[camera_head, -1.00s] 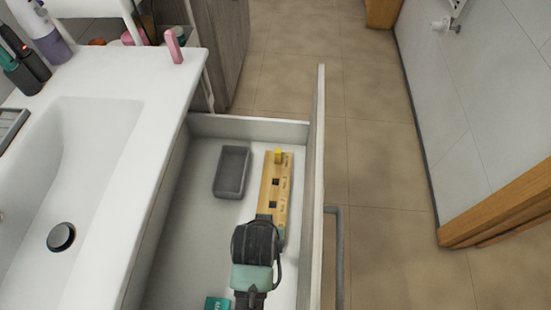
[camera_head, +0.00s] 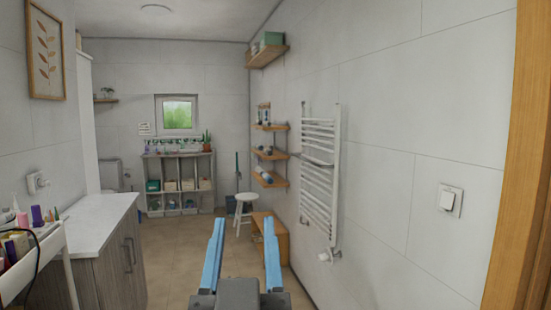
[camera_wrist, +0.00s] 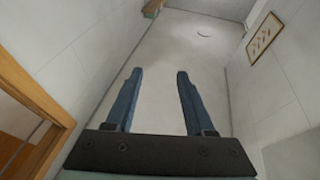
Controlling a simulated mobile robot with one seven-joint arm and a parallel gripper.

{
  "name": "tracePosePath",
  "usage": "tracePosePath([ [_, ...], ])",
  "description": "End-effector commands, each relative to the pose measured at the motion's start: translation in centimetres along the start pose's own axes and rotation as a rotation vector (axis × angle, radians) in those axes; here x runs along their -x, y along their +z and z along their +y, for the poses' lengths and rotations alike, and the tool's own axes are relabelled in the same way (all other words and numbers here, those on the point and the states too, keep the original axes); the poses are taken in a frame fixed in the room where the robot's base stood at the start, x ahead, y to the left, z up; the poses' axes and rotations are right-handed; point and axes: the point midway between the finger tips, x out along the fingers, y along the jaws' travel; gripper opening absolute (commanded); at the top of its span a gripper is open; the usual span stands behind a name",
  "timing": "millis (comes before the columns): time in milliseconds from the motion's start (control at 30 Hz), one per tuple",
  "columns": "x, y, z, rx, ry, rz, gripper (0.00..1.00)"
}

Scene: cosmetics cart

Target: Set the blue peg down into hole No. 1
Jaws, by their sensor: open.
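My gripper (camera_head: 243,228) is raised in front of the head camera, its two long blue fingers apart with nothing between them. The wrist view also shows my gripper (camera_wrist: 159,75) open and empty, the camera facing up at the ceiling and walls. The blue peg, hole No. 1 and the drawer are in neither current view.
A white wall with a towel radiator (camera_head: 320,170) and wooden shelves (camera_head: 270,155) stands on the right. A grey cabinet with a white top (camera_head: 100,222) is at left, beside a cart with bottles (camera_head: 30,240). A stool (camera_head: 245,205) stands farther back. Floor between is open.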

Motion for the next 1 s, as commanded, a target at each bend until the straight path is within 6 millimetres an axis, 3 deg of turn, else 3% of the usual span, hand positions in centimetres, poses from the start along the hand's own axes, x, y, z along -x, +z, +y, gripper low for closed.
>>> tracePosePath([
  [33,0.5,-4.3,0.8,0.006,0.016,0.112,0.54],
  [100,1.5,-9.0,1.7,0.015,0.033,0.241,0.54],
  [233,3.6,-14.7,2.6,0.029,0.053,0.405,0.54],
  [367,4.7,-16.8,2.9,0.035,0.061,0.469,0.54],
  [767,4.4,-17.6,2.9,0.035,0.061,0.470,0.54],
  [1000,2.6,-22.5,2.8,0.034,0.060,0.469,0.54],
])
